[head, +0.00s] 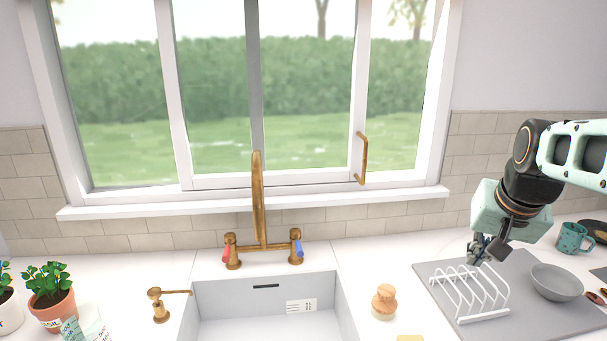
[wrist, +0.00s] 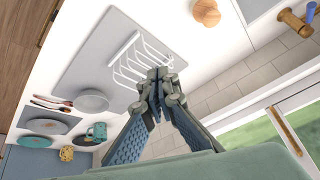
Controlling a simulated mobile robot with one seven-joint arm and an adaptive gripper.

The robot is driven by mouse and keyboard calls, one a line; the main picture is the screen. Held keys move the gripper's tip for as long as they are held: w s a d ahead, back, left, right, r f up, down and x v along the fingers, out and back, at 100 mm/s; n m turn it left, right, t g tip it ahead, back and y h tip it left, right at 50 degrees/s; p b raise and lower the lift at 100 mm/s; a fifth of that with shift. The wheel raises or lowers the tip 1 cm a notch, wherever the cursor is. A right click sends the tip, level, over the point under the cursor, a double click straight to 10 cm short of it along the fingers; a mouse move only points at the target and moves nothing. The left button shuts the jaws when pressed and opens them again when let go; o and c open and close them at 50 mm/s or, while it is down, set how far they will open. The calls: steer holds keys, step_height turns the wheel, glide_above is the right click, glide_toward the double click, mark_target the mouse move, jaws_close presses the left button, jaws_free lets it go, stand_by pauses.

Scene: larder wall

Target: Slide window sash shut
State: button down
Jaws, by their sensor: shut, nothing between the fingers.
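The window sash (head: 359,120) is a white sliding frame in the window above the sink. A gap with open view shows to its right, between it and the right jamb (head: 437,100). A brass bar handle (head: 362,158) stands upright on the sash's right stile; it also shows at the right of the wrist view (wrist: 286,131). My gripper (head: 477,249) is shut and empty. It hangs over the white dish rack, right of and below the handle, well apart from it. In the wrist view the closed fingertips (wrist: 158,76) are in front of the rack.
A white dish rack (head: 484,316) and a grey bowl (head: 556,282) stand on a grey mat (head: 540,325). A brass tap (head: 258,200) rises before the window. A wooden-topped brush (head: 384,301) stands right of the sink. A teal mug (head: 573,238) is at the far right.

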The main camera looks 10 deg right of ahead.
steer(key=w+d+m+h+b, duration=0.1)
steer(key=d+h+b, duration=0.15)
steer(key=d, duration=0.85)
steer(key=w+a+n+t+h+b, duration=0.1)
steer(key=w+a+n+t+b, duration=0.1)
steer(key=w+n+b, duration=0.3)
steer(key=w+a+n+t+h, duration=0.1)
steer(key=w+a+n+t, duration=0.1)
steer(key=w, duration=0.4)
steer(key=w+a+r+n+t+y+b, duration=0.1)
steer(key=w+a+n+t+y+b, duration=0.15)
steer(key=w+a+n, duration=0.45)
steer(key=w+a+r+n+t+y+b, duration=0.1)
steer(key=w+a+n+t+y+b, duration=0.15)
steer(key=a+n+t+b, duration=0.4)
steer(key=w+a+r+n+y, duration=0.1)
steer(key=w+a+n, duration=0.35)
steer(key=a, duration=0.45)
steer(key=w+d+p, duration=0.2)
steer(key=w+d, duration=0.1)
steer(key=w, duration=0.8)
steer(key=shift+w+d+r, duration=0.2)
steer(key=shift+d+r, duration=0.05)
steer(key=shift+d, duration=0.1)
